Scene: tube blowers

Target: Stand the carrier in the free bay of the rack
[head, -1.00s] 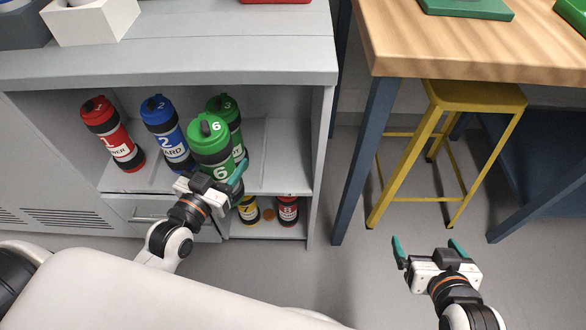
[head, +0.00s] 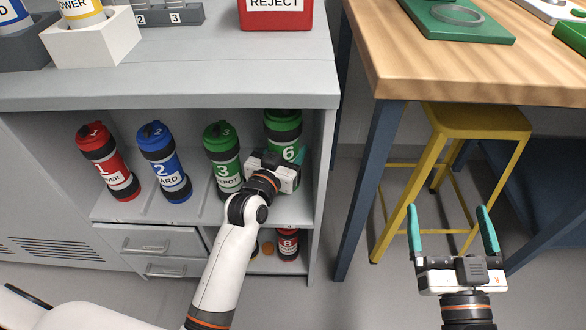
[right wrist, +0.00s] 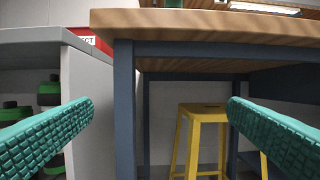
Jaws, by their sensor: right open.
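The green carrier 6 (head: 284,128) stands roughly upright at the right end of the upper shelf of the grey rack (head: 125,212), beside the green carrier 3 (head: 223,160). My left gripper (head: 284,163) is right in front of carrier 6, at its lower body. Its fingers are mostly hidden, so I cannot tell whether they still grip it. The carrier's base is hidden behind the gripper. My right gripper (head: 452,228) is open and empty, in the air before the stool; its fingers frame the right wrist view (right wrist: 160,125).
Blue carrier 2 (head: 165,165) and red carrier 1 (head: 110,165) stand further left. The rack's side wall (head: 322,190) is close right of carrier 6. A yellow stool (head: 470,122) stands under the wooden table (head: 460,75).

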